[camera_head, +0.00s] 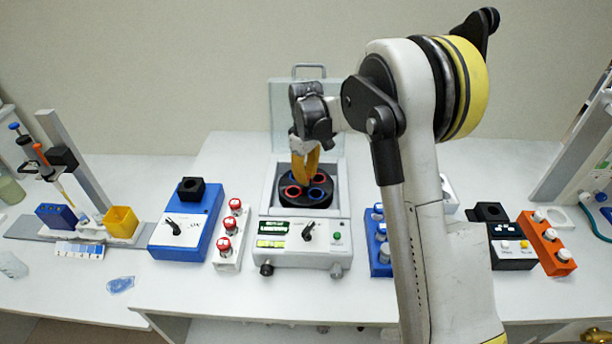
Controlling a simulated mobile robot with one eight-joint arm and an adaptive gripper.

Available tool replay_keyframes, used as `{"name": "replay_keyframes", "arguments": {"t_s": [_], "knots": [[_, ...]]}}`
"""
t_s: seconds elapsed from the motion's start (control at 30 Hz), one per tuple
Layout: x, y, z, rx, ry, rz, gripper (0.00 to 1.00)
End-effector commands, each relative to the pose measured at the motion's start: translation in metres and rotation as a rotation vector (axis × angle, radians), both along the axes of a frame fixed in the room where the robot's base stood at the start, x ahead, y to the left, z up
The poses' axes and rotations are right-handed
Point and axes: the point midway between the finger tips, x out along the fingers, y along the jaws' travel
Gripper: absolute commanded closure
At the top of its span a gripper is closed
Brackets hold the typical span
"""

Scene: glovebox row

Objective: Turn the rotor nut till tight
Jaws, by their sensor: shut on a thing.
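The centrifuge (265,224) stands in the middle of the bench with its clear lid (281,100) raised at the back. Its black rotor (320,199) shows red- and blue-ringed tube holes. My gripper (306,178), with yellow fingers, reaches down over the rotor's middle from above. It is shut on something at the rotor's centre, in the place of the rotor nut. The fingers hide the nut, so its seating cannot be seen.
A blue mixer (203,228) and a white rack with red-capped tubes (229,250) stand left of the centrifuge. A blue rack (376,254) stands close on its right, partly behind my arm. An orange rack (545,240) is farther right. The bench front is mostly clear.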

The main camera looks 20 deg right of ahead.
Motion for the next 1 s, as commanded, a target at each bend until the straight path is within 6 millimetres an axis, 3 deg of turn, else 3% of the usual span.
{"name": "replay_keyframes", "arguments": {"t_s": [1.0], "knots": [[-0.0002,0.0,0.0,0.0,0.0,-0.47,1.0]]}}
